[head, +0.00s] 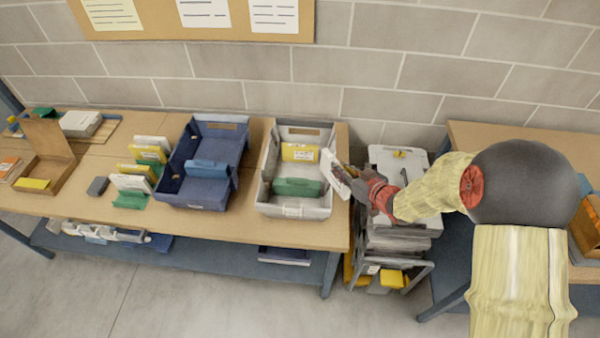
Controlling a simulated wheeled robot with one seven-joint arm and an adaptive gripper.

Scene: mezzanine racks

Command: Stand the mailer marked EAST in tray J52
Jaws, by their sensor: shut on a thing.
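My gripper (356,184) is shut on a white mailer (333,172) with dark marks on its face. It holds the mailer tilted at the right wall of the grey tray (263,187). I cannot tell whether they touch. The grey tray holds a yellow mailer (300,152) and a green mailer (297,187) and has a small label on its front. A dark blue tray (181,160) to the left holds a blue mailer (208,169). The print on the mailers and tray labels is too small to read, so I cannot tell which is EAST or J52.
Several white, yellow and green mailers (131,183) stand left of the blue tray. A brown open box (47,143) is farther left. A cart of stacked grey trays (397,238) stands right of the table (270,230), below my arm. A block wall is behind.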

